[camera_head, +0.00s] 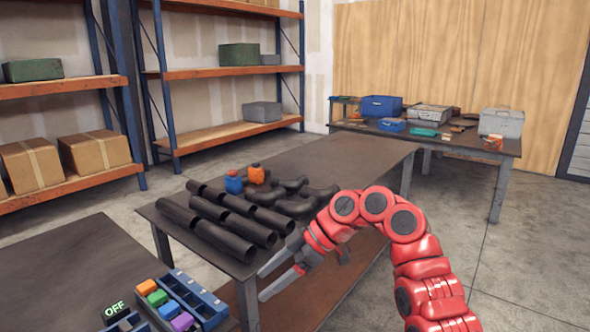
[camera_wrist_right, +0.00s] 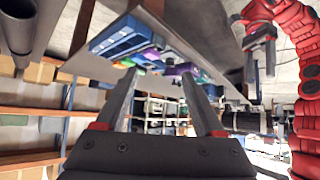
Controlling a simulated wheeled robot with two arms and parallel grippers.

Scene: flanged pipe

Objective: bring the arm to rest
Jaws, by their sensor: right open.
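My right arm in red comes in from the lower right in the head view. Its right gripper (camera_head: 263,285) is open, with its two fingers apart, beside the front edge of the dark pipe table (camera_head: 355,155). In the right wrist view the right gripper (camera_wrist_right: 158,82) shows nothing between its fingers. Another red arm of mine shows at the right of that view, with a gripper (camera_wrist_right: 260,62) pointing down; its opening is too small to judge. The left arm does not show in the head view.
Black pipes (camera_head: 235,227) and dark elbow fittings (camera_head: 290,200) lie on the pipe table near the right gripper. A blue bin (camera_head: 195,300) with coloured blocks stands on the nearer table (camera_head: 60,275). A back table (camera_head: 465,146) holds boxes. Floor at right is clear.

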